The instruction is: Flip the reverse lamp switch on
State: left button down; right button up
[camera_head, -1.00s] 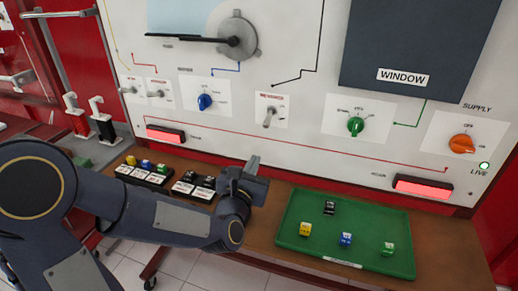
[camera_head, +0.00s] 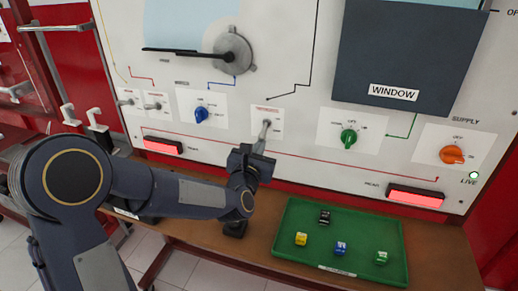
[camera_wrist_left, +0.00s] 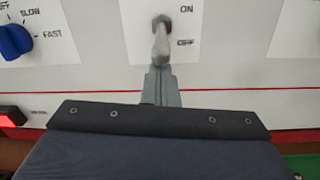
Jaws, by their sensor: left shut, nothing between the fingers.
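The reverse lamp switch (camera_head: 265,128) is a metal toggle on a small white plate in the middle of the upright panel; its printed heading is too blurred to read. In the left wrist view the toggle lever (camera_wrist_left: 160,44) points down and outward, with ON printed above and OFF below. My left gripper (camera_head: 261,146) is shut and empty, just below the lever. In the left wrist view its closed fingertips (camera_wrist_left: 161,78) are right under the lever tip; I cannot tell whether they touch. My right gripper is not in view.
A blue knob (camera_head: 201,115) is left of the switch, a green knob (camera_head: 348,138) and an orange supply knob (camera_head: 452,155) right. Two small toggles are farther left. Red lamps (camera_head: 415,197) line the panel's bottom. A green tray (camera_head: 292,222) with small colored blocks sits on the bench.

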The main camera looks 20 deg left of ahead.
aim_at(260, 138)
pick_arm(q)
jog(key=shift+s+r+g+p, duration=0.15)
jog(key=shift+r+g+p, duration=0.15)
jog(key=shift+p, duration=0.35)
jog(key=r+g+p, duration=0.2)
jog(key=p, duration=0.5)
jog(key=s+r+g+p, duration=0.1)
jog(key=r+g+p, duration=0.1)
jog(key=p, duration=0.5)
jog(key=shift+r+g+p, duration=0.3)
jog(key=shift+g+p, duration=0.05)
jog(key=shift+g, duration=0.35)
jog(key=shift+f+b, duration=0.95)
jog(key=shift+b, duration=0.05)
jog(key=shift+r, duration=0.15)
